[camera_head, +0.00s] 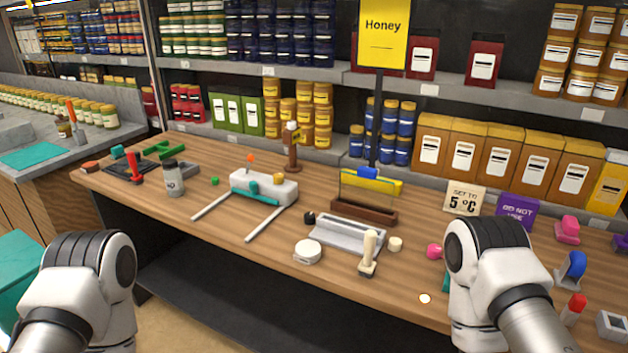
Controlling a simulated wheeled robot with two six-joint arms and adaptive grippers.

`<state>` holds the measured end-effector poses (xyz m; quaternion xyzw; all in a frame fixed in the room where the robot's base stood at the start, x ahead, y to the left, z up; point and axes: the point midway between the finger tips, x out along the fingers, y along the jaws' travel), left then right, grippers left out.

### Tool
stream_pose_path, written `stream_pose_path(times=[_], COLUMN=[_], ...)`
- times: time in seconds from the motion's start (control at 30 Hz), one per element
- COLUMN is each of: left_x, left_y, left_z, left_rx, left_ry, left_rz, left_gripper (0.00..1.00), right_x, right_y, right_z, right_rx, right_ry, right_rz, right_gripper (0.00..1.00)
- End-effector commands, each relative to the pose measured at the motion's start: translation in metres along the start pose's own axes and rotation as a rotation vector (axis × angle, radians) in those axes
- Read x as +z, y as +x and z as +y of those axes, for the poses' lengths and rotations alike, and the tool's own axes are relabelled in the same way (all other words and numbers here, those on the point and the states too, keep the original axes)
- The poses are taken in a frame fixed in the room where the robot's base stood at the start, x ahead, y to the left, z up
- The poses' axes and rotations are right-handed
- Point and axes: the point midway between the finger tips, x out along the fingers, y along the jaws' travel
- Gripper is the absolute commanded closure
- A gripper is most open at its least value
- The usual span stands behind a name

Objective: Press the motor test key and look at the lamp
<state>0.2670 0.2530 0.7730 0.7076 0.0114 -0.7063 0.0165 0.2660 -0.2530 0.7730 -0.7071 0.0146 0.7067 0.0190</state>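A white machine (264,187) with two pale rails, a teal bar, a yellow knob (279,178) and a small orange tip (250,158) above it stands on the wooden bench. It may be the pump or motor unit, but I cannot tell which part is the test key. No lit lamp can be made out on it. A pale glowing round spot (425,298) shows at the bench's front edge. My left and right arm joints show at the lower left and lower right, well short of the machine. Neither gripper's fingers are in view.
A grey tray (349,236), a white round puck (307,251) and a cream-handled stamp (368,254) are on the bench (222,240). A "5 °C" sign (464,198) and purple "do not use" sign (517,210) stand right. Shelves of jars line the back.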

Motion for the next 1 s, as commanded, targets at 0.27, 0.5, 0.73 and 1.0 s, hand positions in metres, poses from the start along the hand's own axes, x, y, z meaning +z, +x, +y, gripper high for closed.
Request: stream_pose_path(times=[0.27,0.5,0.73,1.0], left_x=[0.0001,0.0001,0.0001,0.0001], left_y=[0.0003,0.0004,0.0004,0.0004], left_z=[0.0000,0.0000,0.0000,0.0000], left_rx=[0.000,0.000,0.000,0.000], left_ry=[0.000,0.000,0.000,0.000], left_rz=[0.000,0.000,0.000,0.000], left_gripper=[0.60,0.60,0.60,0.60], right_x=[-0.0009,-0.0010,-0.0010,-0.0010], right_y=[0.0003,0.0005,0.0005,0.0005], right_z=[-0.0001,-0.0001,-0.0001,-0.0001], right_rx=[-0.001,-0.001,-0.001,-0.001], right_ry=[-0.010,-0.009,-0.008,-0.008], right_rz=[0.002,0.002,0.001,0.001], right_gripper=[0.68,1.00,1.00,1.00])
